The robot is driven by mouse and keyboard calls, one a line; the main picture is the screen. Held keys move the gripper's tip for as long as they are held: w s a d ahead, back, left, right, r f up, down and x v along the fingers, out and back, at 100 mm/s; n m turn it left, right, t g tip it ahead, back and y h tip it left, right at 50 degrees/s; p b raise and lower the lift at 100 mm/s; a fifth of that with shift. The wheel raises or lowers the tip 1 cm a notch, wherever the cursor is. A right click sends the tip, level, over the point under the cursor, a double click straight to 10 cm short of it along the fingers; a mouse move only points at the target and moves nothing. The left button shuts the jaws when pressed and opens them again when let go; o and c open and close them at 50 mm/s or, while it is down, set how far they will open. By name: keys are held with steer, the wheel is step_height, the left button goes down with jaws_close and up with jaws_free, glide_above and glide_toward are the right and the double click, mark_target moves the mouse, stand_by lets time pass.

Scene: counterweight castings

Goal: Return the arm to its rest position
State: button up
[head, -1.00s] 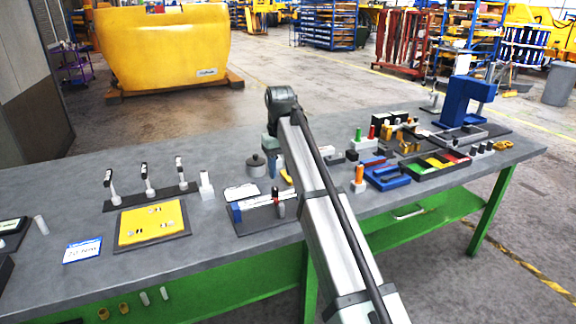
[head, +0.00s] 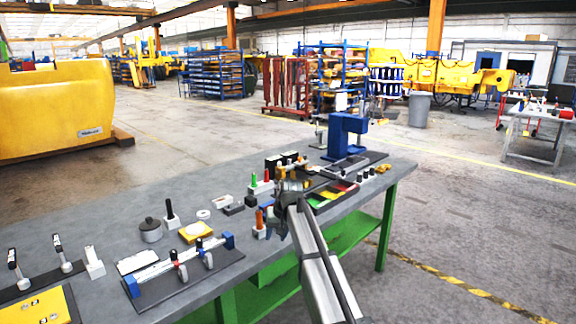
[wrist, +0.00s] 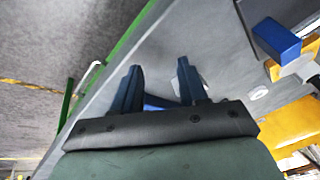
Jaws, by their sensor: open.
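My arm reaches up from the bottom of the head view over the front edge of the grey workbench (head: 195,270). Its wrist end is above the bench's right half, and the fingers cannot be made out clearly there. In the wrist view my gripper (wrist: 158,85) shows two dark blue fingers standing apart. Nothing can be seen held between them. Behind the fingers are the grey bench top and its green edge, with a blue piece partly hidden between them.
A blue press-like stand (head: 345,137) stands at the bench's far right. A tray with coloured compartments (head: 331,194) and orange and green pegs are close to my wrist. A clamp fixture (head: 178,265) and a grey pot (head: 150,230) stand left. Open floor lies right of the bench.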

steer(key=w+d+f+m+t, duration=0.15)
steer(key=d+f, duration=0.25)
steer(key=d, duration=0.4)
steer(key=w+d+f+m+t, duration=0.1)
steer(key=d+f+m, duration=0.2)
steer(key=d, duration=0.6)
steer(key=s+d+f+g, duration=0.1)
steer(key=s+d+f, duration=0.15)
steer(key=f, duration=0.55)
steer(key=s+f+g+h, duration=0.1)
steer(key=s+f+g, duration=0.3)
steer(key=s+f, duration=1.85)
steer(key=s+f+n+g, duration=0.1)
steer(key=s+f, duration=0.4)
steer(key=s, duration=0.8)
steer(key=s+d+f+n+g+h, duration=0.1)
steer(key=s+f+g, duration=0.3)
steer(key=s, duration=0.9)
steer(key=s+f+n+g, duration=0.1)
steer(key=s+f, duration=0.5)
steer(key=s, duration=0.7)
steer(key=shift+d+f+g+h, duration=0.3)
steer(key=shift+d+g, duration=0.05)
steer(key=shift+g, duration=0.3)
steer(key=shift+s, duration=0.1)
